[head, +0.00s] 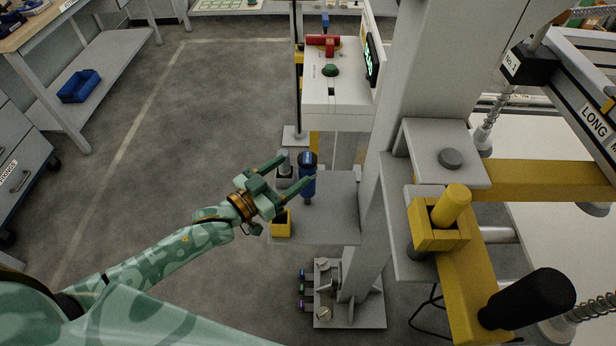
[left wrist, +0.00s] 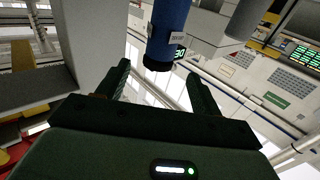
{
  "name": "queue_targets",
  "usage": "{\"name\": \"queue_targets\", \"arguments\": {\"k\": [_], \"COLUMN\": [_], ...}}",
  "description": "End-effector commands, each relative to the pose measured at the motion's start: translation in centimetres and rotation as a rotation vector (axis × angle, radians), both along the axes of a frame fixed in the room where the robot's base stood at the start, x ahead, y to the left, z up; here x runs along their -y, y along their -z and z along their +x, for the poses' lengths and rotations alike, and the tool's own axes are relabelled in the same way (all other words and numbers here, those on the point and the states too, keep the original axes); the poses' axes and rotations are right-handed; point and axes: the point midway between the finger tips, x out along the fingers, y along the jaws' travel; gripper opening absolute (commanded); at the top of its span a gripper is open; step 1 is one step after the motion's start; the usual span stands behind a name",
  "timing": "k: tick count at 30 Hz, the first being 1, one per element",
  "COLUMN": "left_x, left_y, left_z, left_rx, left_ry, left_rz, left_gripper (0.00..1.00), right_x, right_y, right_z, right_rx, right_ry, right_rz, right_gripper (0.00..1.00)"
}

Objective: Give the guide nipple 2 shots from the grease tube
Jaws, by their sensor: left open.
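The blue tube with a dark end, which I take as the grease tube (head: 308,181), stands upright at a small grey shelf (head: 338,218) on the column. My left gripper (head: 297,168) is open and comes in from the left, its fingers pointing toward the tube. In the left wrist view the tube (left wrist: 168,38) shows beyond the two open fingers (left wrist: 158,70), between their lines; I cannot tell whether they touch it. I cannot make out the guide nipple for certain. My right gripper is not in view.
A yellow cup (head: 281,226) sits at the shelf's front left edge, close under my gripper. The grey column (head: 425,70) and yellow arm (head: 480,285) stand right. Open floor (head: 190,130) lies left.

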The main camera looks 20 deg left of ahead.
Motion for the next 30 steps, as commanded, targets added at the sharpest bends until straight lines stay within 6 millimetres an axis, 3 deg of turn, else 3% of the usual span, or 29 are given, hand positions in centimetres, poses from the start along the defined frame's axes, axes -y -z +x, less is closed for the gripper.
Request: {"name": "queue_targets", "arguments": {"k": [13,22,29,30], "left_x": [2.9,3.2,3.2,3.2], "left_y": [0.2,0.1,0.1,0.1], "left_z": [4.8,5.3,5.3,5.3], "left_rx": [0.001,0.0,0.0,0.0], "left_ry": [0.0,0.0,0.0,0.0], "left_rz": [0.0,0.001,0.001,0.001], "left_gripper": [0.66,0.66,0.02,0.0], "right_x": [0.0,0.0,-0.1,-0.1], "right_y": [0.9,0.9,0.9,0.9], "right_z": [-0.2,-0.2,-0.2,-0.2], "right_rx": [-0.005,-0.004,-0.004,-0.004], "right_ry": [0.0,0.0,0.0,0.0], "right_rz": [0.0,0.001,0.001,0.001], "right_gripper": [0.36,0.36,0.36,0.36]}}
